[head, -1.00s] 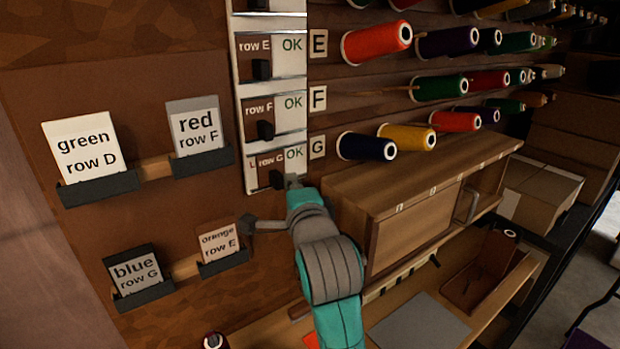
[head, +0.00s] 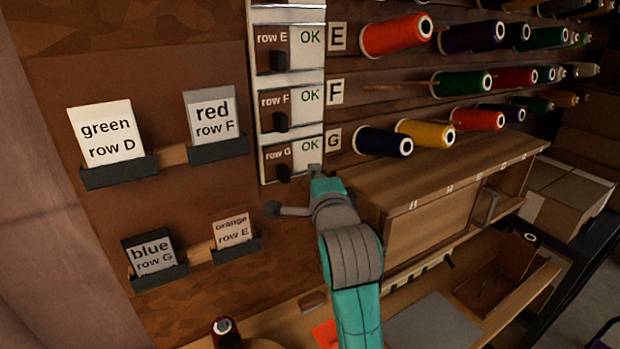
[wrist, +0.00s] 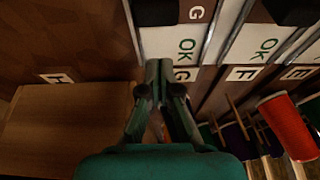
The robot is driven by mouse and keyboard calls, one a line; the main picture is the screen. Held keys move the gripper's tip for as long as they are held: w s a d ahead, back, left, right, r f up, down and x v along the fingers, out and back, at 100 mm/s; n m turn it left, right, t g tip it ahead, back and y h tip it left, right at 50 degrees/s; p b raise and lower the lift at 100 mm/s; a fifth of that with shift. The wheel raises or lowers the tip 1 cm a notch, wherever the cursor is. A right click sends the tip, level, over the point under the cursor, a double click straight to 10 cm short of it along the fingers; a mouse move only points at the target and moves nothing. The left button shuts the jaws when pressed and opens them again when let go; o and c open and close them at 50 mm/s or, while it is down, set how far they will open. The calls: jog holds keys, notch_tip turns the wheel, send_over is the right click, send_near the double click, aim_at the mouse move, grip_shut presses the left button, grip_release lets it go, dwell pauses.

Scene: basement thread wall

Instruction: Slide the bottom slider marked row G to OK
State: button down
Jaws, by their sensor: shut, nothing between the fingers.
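The row G slider (head: 284,173) is a black knob on the lowest panel of the white column, at the lower middle of its panel. The green OK label (head: 310,145) is to its upper right. My gripper (head: 314,171) is shut and empty, just right of the knob near the panel's lower right corner, with a small gap between them in the head view. In the wrist view the shut fingertips (wrist: 159,68) are beside the row G panel's OK (wrist: 187,48) and the G plate (wrist: 183,75).
The row F knob (head: 281,122) and row E knob (head: 278,60) are above. Thread spools, including a dark blue one (head: 383,142), stick out at right. A wooden cabinet (head: 440,190) is below them. Card holders (head: 218,150) hang at left.

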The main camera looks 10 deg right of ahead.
jog(key=s, duration=1)
jog(key=shift+f, duration=0.1)
jog(key=s+d+f+n+g, duration=0.1)
jog(key=s+f+n, duration=0.3)
jog(key=f, duration=0.5)
jog(key=s+d+f+n+y, duration=0.1)
jog(key=s+f+n, duration=0.2)
jog(key=s+f, duration=0.35)
jog(key=s+d+f+n+g, duration=0.1)
jog(key=s+f+n, duration=0.25)
jog(key=f, duration=0.65)
jog(key=s+d+f+n, duration=0.1)
jog(key=s+f+n, duration=0.1)
jog(key=s, duration=0.7)
jog(key=s+d+f+n, duration=0.1)
jog(key=s+f+n, duration=0.2)
jog(key=s, duration=0.7)
jog(key=s+d+f+n+g, duration=0.1)
jog(key=s+f+n, duration=0.1)
jog(key=s, duration=0.7)
jog(key=shift+s+f+n+h, duration=0.2)
jog(key=shift+s+n+h, duration=0.1)
jog(key=shift+s+n, duration=0.1)
